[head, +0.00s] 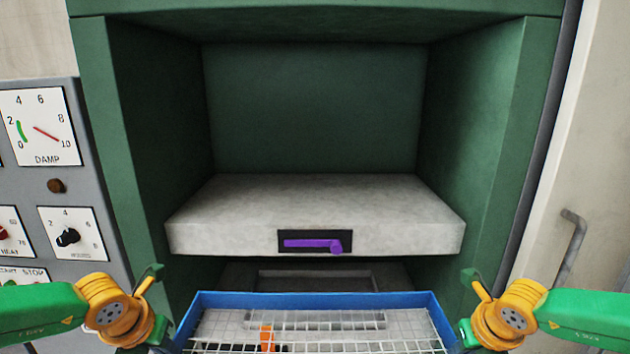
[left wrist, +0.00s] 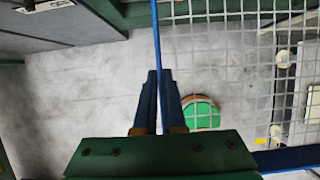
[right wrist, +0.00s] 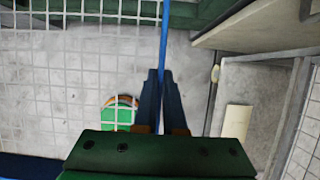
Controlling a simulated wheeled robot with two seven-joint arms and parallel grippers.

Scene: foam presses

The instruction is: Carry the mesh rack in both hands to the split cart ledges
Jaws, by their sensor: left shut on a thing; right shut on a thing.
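The mesh rack (head: 310,297) has a blue rim and a pale wire grid, and it is held level at the bottom of the head view, in front of the green press. My left gripper (left wrist: 160,75) is shut on the rack's rim at its left side. My right gripper (right wrist: 161,75) is shut on the rim at its right side. In the head view, both wrists stand at the rack's two ends, and the fingertips there are hard to make out. I cannot make out the split cart ledges in these views.
A green press housing (head: 310,110) stands directly ahead with a thick grey slab (head: 310,205) bearing a purple handle (head: 312,245). A dial panel (head: 40,180) is at left, and a pale door with a grey handle (head: 570,240) is at right. Grey floor shows below the rack.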

